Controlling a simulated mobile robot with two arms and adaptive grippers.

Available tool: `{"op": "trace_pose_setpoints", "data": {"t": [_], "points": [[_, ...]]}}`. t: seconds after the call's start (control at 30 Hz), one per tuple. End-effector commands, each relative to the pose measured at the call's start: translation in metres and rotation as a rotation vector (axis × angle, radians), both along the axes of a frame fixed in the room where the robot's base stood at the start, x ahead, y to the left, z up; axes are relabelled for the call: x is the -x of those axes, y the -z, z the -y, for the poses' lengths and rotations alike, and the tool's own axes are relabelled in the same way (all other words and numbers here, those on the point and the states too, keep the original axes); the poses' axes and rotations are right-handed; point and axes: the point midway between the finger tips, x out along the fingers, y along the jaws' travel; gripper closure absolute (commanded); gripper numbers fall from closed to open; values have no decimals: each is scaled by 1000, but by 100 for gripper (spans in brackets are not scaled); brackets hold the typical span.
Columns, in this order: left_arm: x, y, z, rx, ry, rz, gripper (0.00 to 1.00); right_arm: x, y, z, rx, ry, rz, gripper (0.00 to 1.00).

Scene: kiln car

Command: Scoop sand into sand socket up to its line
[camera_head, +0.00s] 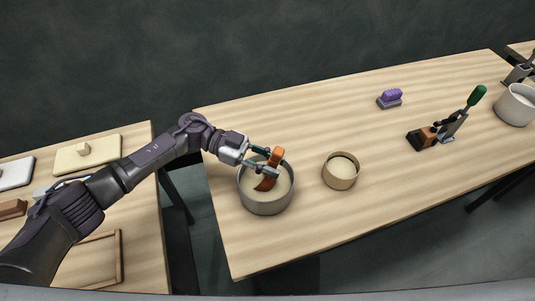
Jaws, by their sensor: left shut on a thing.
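My left gripper (268,162) is shut on an orange scoop (266,184). The scoop is tilted, with its lower end inside the rim of a round grey pot (266,206) that holds pale sand. I cannot tell whether the scoop touches the sand or carries any. A smaller round tan container (341,183), which looks like the sand socket, stands apart to the right of the pot. Pale material shows inside it, below the rim; a fill line cannot be made out. My right gripper is not in view.
A green-handled clamp (453,123) with a brown block stands at the right, near a white tub (515,106). A side table (142,210) at left holds boards and a tray. The table between brush and pot is clear.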

Motion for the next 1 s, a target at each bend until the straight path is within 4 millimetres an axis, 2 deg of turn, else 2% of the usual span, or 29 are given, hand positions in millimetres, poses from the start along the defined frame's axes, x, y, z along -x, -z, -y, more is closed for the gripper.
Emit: {"op": "trace_pose_setpoints", "data": {"t": [0.03,1.0], "points": [[1,-6,2,-15,2,5,100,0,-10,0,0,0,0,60],[11,-2,29,-312,2,117,100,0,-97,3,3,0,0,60]]}}
